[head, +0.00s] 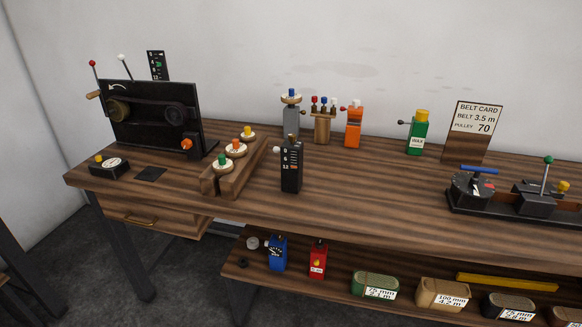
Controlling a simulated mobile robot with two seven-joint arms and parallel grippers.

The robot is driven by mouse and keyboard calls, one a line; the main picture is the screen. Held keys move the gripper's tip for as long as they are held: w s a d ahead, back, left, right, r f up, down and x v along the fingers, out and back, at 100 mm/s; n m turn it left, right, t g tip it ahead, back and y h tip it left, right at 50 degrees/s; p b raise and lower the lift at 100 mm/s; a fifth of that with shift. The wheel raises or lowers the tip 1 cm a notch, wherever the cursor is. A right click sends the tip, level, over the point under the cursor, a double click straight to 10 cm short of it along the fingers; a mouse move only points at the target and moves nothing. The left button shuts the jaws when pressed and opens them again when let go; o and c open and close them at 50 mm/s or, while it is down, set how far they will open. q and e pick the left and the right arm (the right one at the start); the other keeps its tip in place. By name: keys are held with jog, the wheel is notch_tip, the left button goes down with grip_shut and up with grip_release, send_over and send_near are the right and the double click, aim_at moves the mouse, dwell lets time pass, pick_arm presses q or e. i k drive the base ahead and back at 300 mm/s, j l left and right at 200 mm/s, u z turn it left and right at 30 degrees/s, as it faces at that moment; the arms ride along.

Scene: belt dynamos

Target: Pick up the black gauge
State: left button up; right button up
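A black upright block (291,168), which looks like the black gauge, stands on the wooden workbench (345,190), near its front edge left of the middle. It has a column of pale marks on its front, a white knob on its left side and a small yellow-topped cap. Its marks are too small to read. Neither of my grippers shows in the head view.
A wooden rack with knobs (228,175) stands just left of the block. A lower shelf (330,290) holds several items.

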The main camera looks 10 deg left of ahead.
aim_at(291, 155)
jog(key=j+z, duration=0.5)
jog(key=j, duration=2)
jog(key=i+l+u, duration=0.35)
jog(key=l, duration=0.4)
jog(key=i+l+u, duration=0.15)
jog(key=i+l, duration=0.15)
jog(key=k+l, duration=0.1)
jog(key=k, duration=0.4)
